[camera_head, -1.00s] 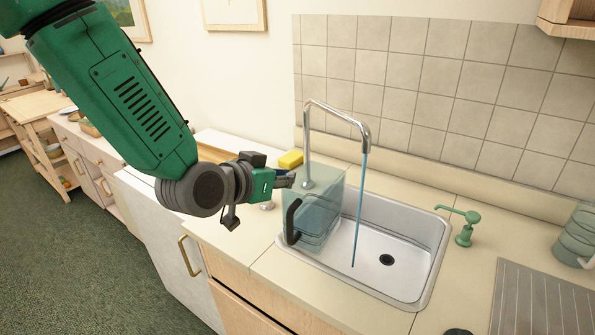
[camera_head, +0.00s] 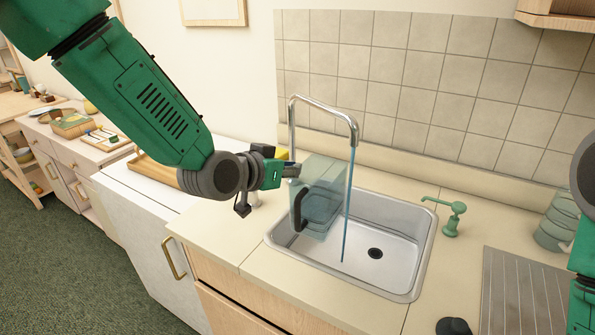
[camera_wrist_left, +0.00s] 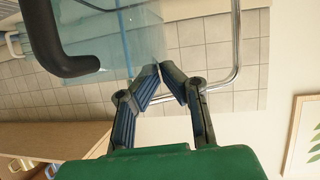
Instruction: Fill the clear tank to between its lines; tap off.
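The clear tank (camera_head: 325,182) stands in the left part of the sink (camera_head: 420,245), its black handle (camera_head: 299,212) facing me. It also shows in the left wrist view (camera_wrist_left: 120,35). Its lower part looks darker blue; I cannot make out the lines or a sure water level. The tap (camera_head: 322,107) runs: a thin blue stream (camera_head: 347,205) falls along the tank's right side; I cannot tell whether it enters the tank. My left gripper (camera_head: 292,171) is at the tank's upper left edge, fingertips drawn together (camera_wrist_left: 161,66), nothing visible between them.
A green soap dispenser (camera_head: 452,218) stands right of the sink, with a ribbed drainer (camera_head: 520,295) and greenish stacked vessel (camera_head: 558,222) beyond. My right arm enters at the right edge.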

